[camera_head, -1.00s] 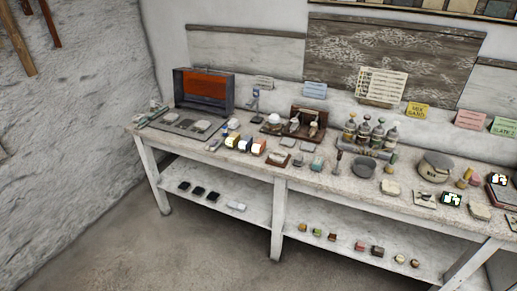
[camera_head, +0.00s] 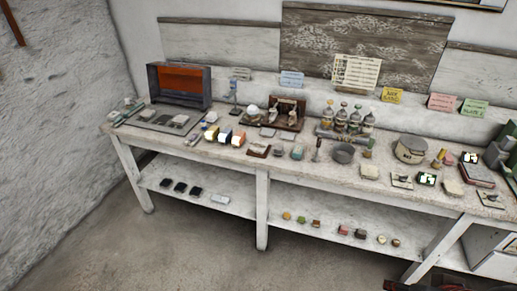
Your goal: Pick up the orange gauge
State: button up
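No thing in view can be told for sure as the orange gauge. A small block with an orange-brown side (camera_head: 238,139) stands at the right end of a short row near the bench's front edge. Beside it are a block with dark and pale sides (camera_head: 224,134) and a bluish block (camera_head: 210,132). Their details are too small to read. A large open case with an orange inside (camera_head: 180,83) stands at the back left of the bench.
The long bench (camera_head: 330,172) runs along the back wall, with a lower shelf (camera_head: 230,210) holding small dark and coloured pieces. Bottles (camera_head: 355,120), a bowl (camera_head: 344,153) and a round pot (camera_head: 410,148) crowd the top. The floor (camera_head: 200,255) in front is clear.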

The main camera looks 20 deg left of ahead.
aim_at(237, 140)
jog(key=i+u, duration=0.1)
jog(key=u, duration=0.4)
jog(key=i+j+u, duration=0.1)
jog(key=u, duration=0.4)
jog(key=i+l+u, duration=0.3)
jog(key=i, duration=0.25)
jog(key=i+l+u, duration=0.3)
jog(key=i, duration=0.25)
jog(key=i+l+u, duration=0.3)
jog(key=i, duration=0.2)
jog(key=i+l, duration=0.45)
